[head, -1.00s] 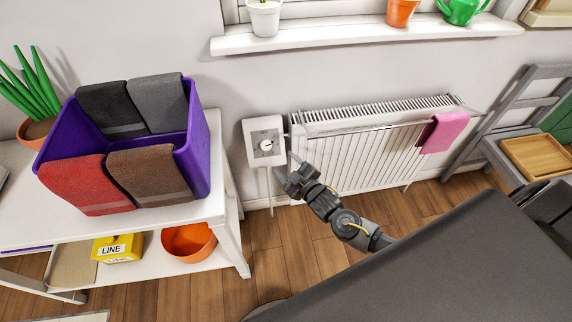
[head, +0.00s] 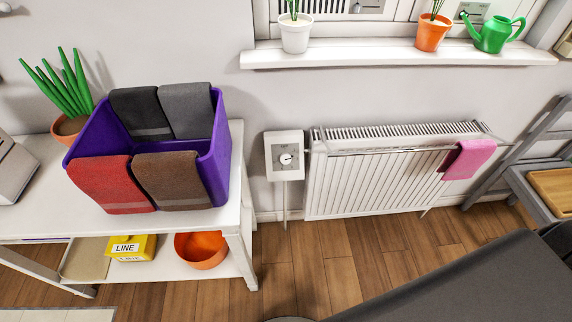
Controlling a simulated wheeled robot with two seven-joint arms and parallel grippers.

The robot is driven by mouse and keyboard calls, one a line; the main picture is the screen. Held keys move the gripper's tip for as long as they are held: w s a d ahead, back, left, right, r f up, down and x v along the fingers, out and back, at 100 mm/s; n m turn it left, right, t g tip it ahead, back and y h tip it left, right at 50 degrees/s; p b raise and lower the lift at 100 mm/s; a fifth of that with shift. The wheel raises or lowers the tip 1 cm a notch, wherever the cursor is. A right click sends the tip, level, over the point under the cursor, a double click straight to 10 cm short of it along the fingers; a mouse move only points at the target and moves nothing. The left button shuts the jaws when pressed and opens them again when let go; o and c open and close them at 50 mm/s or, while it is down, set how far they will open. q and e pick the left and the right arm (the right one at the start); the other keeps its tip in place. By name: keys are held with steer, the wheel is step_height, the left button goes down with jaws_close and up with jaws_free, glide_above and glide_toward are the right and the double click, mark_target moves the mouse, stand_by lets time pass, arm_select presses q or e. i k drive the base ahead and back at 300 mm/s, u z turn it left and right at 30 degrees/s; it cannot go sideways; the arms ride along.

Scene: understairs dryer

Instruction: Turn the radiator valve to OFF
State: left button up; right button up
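The radiator valve is a white box on the wall with a grey plate and a round white dial (head: 287,159). Its box (head: 270,160) hangs at the left end of the white radiator (head: 375,180). A dark pointer mark shows on the dial, toward the right; the lettering on the plate is too small to read. Nothing covers the valve. Neither of my grippers is in the head view.
A white shelf table (head: 240,205) with a purple bin (head: 226,150) of folded towels stands left of the valve. A pink cloth (head: 468,159) hangs on the radiator rail. A grey chair (head: 520,180) stands at right. The floor below the valve is clear.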

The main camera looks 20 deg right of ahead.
mark_target(285, 158)
steer(key=z, duration=1.55)
steer(key=k, duration=1.1)
steer(key=u, duration=1.65)
steer(key=i, duration=0.5)
steer(key=u, duration=0.05)
